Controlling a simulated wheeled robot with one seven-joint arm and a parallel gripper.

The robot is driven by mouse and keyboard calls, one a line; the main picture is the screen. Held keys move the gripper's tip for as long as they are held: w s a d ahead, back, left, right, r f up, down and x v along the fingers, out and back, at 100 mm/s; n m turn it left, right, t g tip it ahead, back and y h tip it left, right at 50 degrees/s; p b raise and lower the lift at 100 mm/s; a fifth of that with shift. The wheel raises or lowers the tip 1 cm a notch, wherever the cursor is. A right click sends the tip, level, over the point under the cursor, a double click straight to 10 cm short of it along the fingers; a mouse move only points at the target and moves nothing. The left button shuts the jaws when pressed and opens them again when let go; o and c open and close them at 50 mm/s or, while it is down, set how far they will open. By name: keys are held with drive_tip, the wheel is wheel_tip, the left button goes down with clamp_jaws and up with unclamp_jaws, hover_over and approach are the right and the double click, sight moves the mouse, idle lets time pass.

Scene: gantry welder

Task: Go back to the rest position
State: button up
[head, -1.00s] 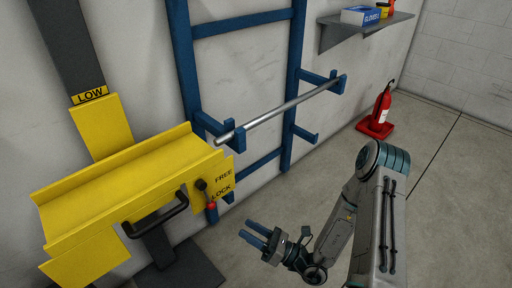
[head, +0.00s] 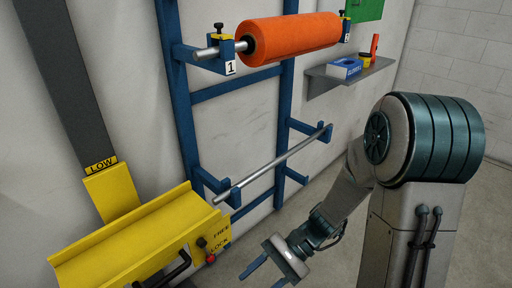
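My gripper (head: 268,268) is at the bottom middle of the head view, low over the floor in front of the blue rack. Its two blue fingers are spread apart with nothing between them. My arm is folded down on the right side of the view, and the gripper is apart from the rack and the yellow trough.
A blue wall rack (head: 178,95) holds an orange roll (head: 290,38) on top and a bare metal bar (head: 270,165) below. A yellow trough (head: 125,240) with a lever and black handle stands left. A grey shelf (head: 350,78) carries small items. Floor shows at the right.

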drive_tip(key=d+r+n+t+h+p, duration=0.4)
drive_tip(key=d+r+h+p, duration=0.1)
drive_tip(key=r, duration=0.7)
drive_tip(key=d+r+n+t+h+p, duration=0.4)
drive_tip(key=d+r+p, duration=0.3)
drive_tip(key=r, duration=0.5)
drive_tip(key=shift+w+d+r+t+h+p, duration=0.2)
drive_tip(key=shift+w+d+t+h+p, duration=0.2)
drive_tip(key=shift+d+t+h, duration=0.6)
drive_tip(key=shift+d, duration=0.15)
